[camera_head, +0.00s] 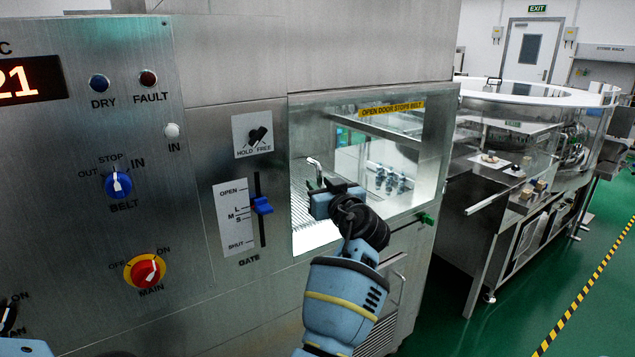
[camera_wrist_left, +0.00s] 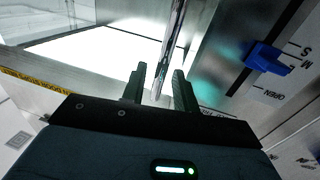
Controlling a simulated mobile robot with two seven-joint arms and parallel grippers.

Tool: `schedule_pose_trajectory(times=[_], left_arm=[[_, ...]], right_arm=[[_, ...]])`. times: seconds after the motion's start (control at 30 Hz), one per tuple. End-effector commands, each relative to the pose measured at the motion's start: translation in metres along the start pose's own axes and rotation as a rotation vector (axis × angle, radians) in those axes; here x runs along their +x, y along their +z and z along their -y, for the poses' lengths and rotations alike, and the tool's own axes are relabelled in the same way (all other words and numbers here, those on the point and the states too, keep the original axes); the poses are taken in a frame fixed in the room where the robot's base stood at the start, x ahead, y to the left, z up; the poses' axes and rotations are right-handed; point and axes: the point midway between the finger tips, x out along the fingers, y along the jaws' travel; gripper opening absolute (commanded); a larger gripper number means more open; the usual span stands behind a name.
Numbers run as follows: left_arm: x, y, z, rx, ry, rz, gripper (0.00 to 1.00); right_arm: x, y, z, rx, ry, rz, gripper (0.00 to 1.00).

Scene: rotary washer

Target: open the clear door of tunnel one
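The clear door (camera_head: 375,135) is a window panel in the steel machine front, with a yellow strip reading "OPEN DOOR STOPS BELT" (camera_head: 391,109) near its top. It looks closed. A thin chrome handle (camera_head: 315,163) stands at its left side, and its lower part is hidden behind my gripper. My left gripper (camera_head: 325,192) is in front of the door's lower left part. In the left wrist view the chrome handle (camera_wrist_left: 172,48) runs between the two fingers of my left gripper (camera_wrist_left: 160,88). The fingers are apart, with gaps showing beside the bar. My right gripper is out of view.
A gate slider with a blue knob (camera_head: 262,205) and a HOLD/FREE knob (camera_head: 257,136) sit left of the door. Further left are the belt knob (camera_head: 118,185) and the red main switch (camera_head: 145,270). A steel round-topped machine (camera_head: 535,95) stands right, beside green floor (camera_head: 560,270).

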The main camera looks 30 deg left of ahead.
Motion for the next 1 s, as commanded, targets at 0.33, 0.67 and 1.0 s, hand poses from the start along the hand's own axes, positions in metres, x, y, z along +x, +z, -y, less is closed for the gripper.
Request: schedule_pose_trajectory(times=[0.33,0.67,1.0], left_arm=[[0.017,0.001,0.0,0.0,0.0,0.002,0.3],[0.016,0.001,0.0,0.0,0.0,0.002,0.05],[0.016,0.001,0.0,0.001,0.0,0.002,0.0]], right_arm=[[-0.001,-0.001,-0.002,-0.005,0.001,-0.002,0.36],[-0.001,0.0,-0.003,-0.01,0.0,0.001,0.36],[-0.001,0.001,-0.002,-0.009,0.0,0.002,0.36]])
